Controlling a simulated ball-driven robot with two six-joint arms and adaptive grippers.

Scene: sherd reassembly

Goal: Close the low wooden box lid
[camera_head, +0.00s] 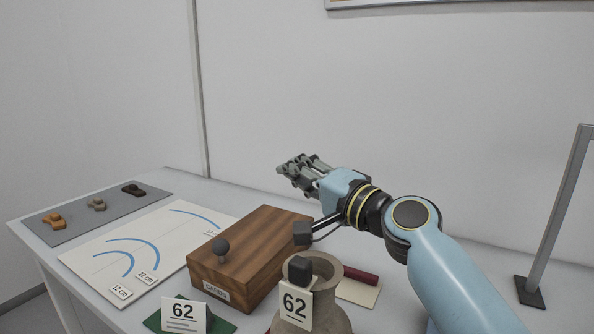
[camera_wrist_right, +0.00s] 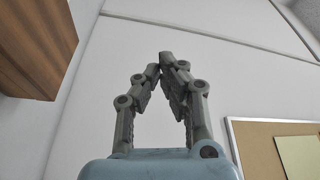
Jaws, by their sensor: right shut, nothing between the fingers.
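The low wooden box (camera_head: 262,247) stands on the table in the head view. Its brown top looks flat and down, with no open gap that I can see. A grey round knob (camera_head: 221,246) and a small label (camera_head: 216,290) are at its front. Brown wood (camera_wrist_right: 38,42) also shows at the upper left of the right wrist view. My right gripper (camera_head: 292,166) is above and behind the box, apart from it, pointing left. Its fingertips (camera_wrist_right: 167,58) meet in the right wrist view, with nothing between them. My left gripper is not in view.
Left are a white sheet with blue arcs (camera_head: 95,262) and a grey mat (camera_head: 75,222) with small sherds.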

